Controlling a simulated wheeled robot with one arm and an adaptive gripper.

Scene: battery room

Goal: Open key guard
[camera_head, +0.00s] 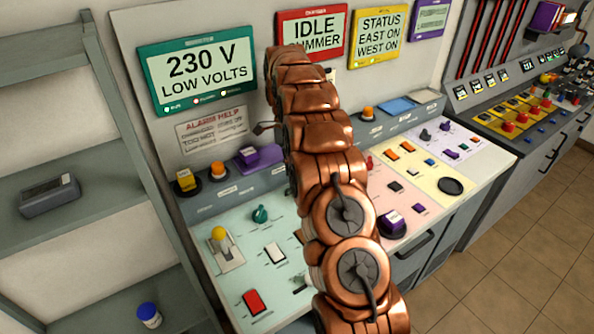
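I cannot make out for sure which part is the key guard. The pale green control panel (228,284) on the left of the desk bears a yellow-topped lever (219,236), a green rotary knob (260,214), a white switch (274,252) and a red switch (254,302). My copper arm crosses the middle of the view and covers part of the desk, including the right side of this panel. A small dark piece, possibly a fingertip of my gripper (262,129), sticks out left of the arm before the back wall. The rest of the gripper is hidden behind the arm.
A grey shelf unit (85,205) stands at the left with a grey box (50,195) and a blue jar (148,315). Signs, including a green display (198,78), hang behind the desk. A second console (510,115) stands at the right. Tiled floor (520,240) is clear at lower right.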

